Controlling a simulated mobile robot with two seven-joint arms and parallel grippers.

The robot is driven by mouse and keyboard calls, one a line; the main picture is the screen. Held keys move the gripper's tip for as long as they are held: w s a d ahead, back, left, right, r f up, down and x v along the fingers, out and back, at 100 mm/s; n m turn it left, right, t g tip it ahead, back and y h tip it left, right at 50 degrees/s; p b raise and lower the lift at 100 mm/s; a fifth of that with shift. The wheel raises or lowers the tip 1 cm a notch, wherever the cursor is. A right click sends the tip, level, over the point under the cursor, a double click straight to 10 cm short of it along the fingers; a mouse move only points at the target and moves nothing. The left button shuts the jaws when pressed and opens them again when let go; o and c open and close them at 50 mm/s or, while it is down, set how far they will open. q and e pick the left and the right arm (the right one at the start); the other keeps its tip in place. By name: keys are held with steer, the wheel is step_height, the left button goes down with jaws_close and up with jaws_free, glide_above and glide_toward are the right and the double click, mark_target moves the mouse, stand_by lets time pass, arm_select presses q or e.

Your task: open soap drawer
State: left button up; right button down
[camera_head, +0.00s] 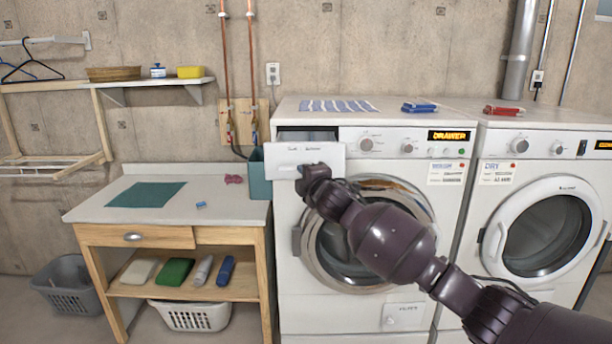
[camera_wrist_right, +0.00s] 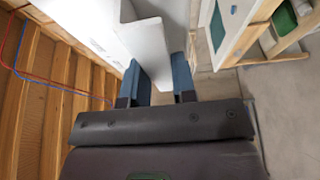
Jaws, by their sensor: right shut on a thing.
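The washer (camera_head: 295,215) stands in the middle of the head view, with its round door shut. Its white soap drawer (camera_head: 290,157) at the top left is pulled out, with a dark opening showing behind and above its front. My right gripper (camera_head: 312,175) is at the lower edge of the drawer front. In the right wrist view its blue fingers (camera_wrist_right: 160,88) are shut on the white drawer front (camera_wrist_right: 152,45), one on each side. The handle itself is hidden by the gripper. My left gripper is not in view.
A wooden work table (camera_head: 228,205) with a green mat (camera_head: 146,195) and a teal bin (camera_head: 260,178) stands close on the left. A dryer (camera_head: 550,195) stands on the right. The washer top holds a striped cloth (camera_head: 337,106).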

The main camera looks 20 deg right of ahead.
steer(key=shift+f, duration=0.35)
steer(key=c, duration=1.1)
jaws_free()
steer(key=shift+o, duration=0.5)
steer(key=shift+w, duration=0.15)
steer(key=shift+r, duration=0.15)
steer(key=s+d, duration=0.1)
steer(key=s, duration=1)
steer(key=shift+d+b, duration=0.15)
steer(key=shift+b, duration=0.2)
steer(key=shift+w, duration=0.1)
